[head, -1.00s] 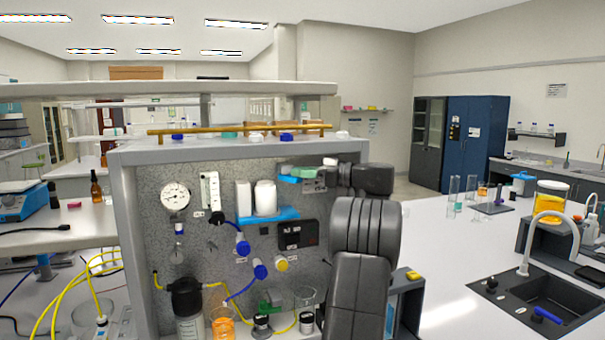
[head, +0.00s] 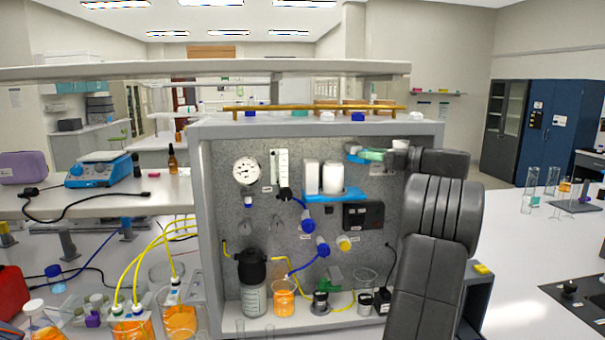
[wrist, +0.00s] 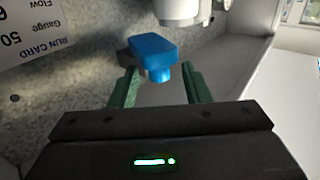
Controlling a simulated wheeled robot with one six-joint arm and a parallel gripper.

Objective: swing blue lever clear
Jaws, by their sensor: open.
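A blue block-shaped handle with a short round blue stub (wrist: 152,55) shows in the wrist view, just ahead of my gripper (wrist: 160,82); I take it to be the blue lever. My two green fingers are apart, one on each side below the handle, with a gap visible between them. I cannot tell whether either finger touches it. In the head view my gripper (head: 368,154) is at the upper right of the grey speckled panel (head: 222,215), where a little blue shows beside the green fingers. My arm hides the panel's right part.
A white cylinder (wrist: 185,10) is just beyond the handle. A printed run card (wrist: 32,35) is at the left. White bottles (head: 332,178) stand on a blue shelf (head: 335,196). Blue knobs (head: 322,246), tubing and an orange beaker (head: 284,298) are lower on the rig.

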